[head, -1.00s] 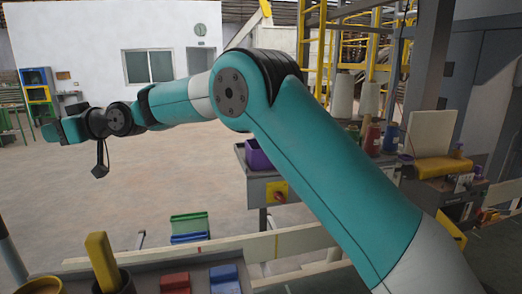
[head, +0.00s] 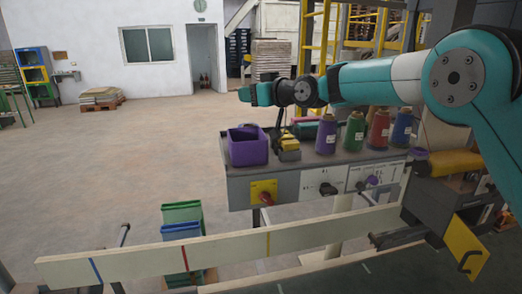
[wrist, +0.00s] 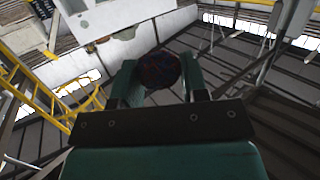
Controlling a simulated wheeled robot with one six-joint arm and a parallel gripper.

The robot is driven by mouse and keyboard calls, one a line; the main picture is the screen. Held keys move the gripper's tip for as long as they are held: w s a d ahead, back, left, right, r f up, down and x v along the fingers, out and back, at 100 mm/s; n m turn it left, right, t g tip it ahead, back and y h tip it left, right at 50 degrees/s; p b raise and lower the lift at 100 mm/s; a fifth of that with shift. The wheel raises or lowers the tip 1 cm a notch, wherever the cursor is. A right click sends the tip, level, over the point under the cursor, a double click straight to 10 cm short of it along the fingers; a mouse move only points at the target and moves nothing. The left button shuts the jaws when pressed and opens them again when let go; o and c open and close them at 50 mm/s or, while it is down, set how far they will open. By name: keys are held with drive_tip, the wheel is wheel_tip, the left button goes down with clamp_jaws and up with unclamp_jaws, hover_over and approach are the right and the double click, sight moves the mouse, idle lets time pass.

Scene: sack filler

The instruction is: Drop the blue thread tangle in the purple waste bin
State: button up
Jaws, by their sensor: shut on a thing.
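My gripper (head: 246,94) is at the left end of my outstretched arm in the head view, pictured above the purple waste bin (head: 248,150). The bin is an open-topped purple box at the left end of the grey machine top. In the wrist view my gripper (wrist: 158,76) is shut on a dark, roundish blue tangle (wrist: 159,69) with reddish-brown patches. The tangle cannot be made out in the head view. There is a clear vertical gap between gripper and bin; whether they line up in depth I cannot tell.
Purple (head: 326,135), green (head: 354,132), red (head: 378,130) and blue (head: 402,128) thread cones stand right of the bin. A yellow-topped block (head: 289,144) sits beside it. Green (head: 182,212) and blue (head: 181,231) crates stand lower left. Open floor lies left.

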wheel_tip(320, 180, down, 4)
drive_tip(key=shift+f+b, duration=0.25)
drive_tip(key=shift+b, duration=0.75)
drive_tip(key=o, duration=1)
drive_tip(key=shift+c, duration=0.2)
drive_tip(key=shift+d, duration=0.1)
drive_tip(key=b+v, duration=0.8)
drive_tip(key=v, duration=0.9)
drive_tip(key=shift+s+d, duration=0.1)
drive_tip(key=shift+s, duration=0.05)
